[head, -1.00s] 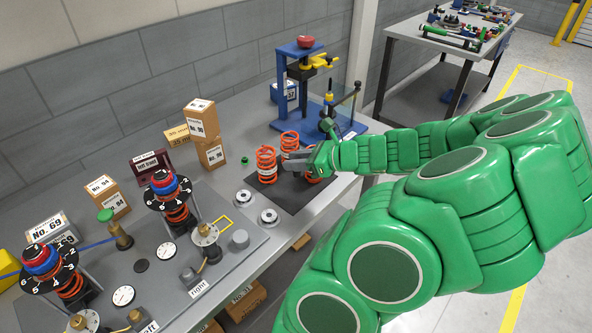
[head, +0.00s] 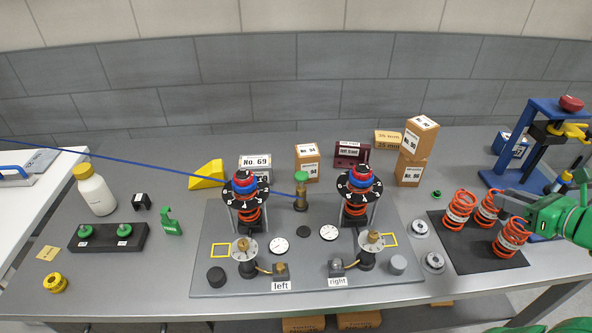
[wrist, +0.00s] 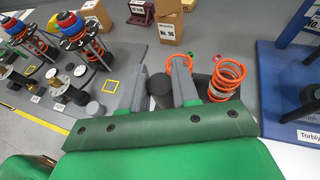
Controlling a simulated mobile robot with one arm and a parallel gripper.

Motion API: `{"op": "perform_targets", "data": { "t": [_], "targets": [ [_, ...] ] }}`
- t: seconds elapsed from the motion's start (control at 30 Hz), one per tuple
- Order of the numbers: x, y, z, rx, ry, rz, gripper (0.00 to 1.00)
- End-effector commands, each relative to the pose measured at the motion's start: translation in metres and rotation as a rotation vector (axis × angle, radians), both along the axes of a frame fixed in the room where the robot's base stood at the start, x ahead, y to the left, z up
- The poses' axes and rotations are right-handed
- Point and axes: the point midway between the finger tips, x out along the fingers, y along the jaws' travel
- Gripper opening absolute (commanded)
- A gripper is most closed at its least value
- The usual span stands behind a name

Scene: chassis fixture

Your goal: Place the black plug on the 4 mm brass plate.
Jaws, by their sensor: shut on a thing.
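My gripper (head: 508,204) is at the right, over the dark mat among the orange springs. In the wrist view my gripper (wrist: 160,72) has a dark cylinder (wrist: 160,90) between its fingers, which looks like the black plug. The head view does not show it clearly. A small yellow plate (head: 47,253) with faint print lies flat at the far left of the bench and looks like the brass plate; its print is too small to read. Another black round piece (head: 216,276) stands at the fixture's left front.
Orange springs (head: 460,207) stand close around my gripper on the mat (head: 470,257). The grey fixture (head: 310,278) with two posts fills the middle. A black holder (head: 108,243) with green-topped pieces, a yellow ring (head: 55,282) and a white bottle (head: 94,192) are near the plate.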

Motion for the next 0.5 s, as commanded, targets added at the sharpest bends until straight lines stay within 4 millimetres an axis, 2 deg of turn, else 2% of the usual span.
{"op": "perform_targets", "data": {
  "t": [0.17, 0.5],
  "targets": [
    [0.000, 0.000, 0.029, -0.003, 0.001, -0.001, 0.01],
    [0.044, 0.024, 0.026, -0.003, -0.003, 0.069, 0.01]
  ]
}}
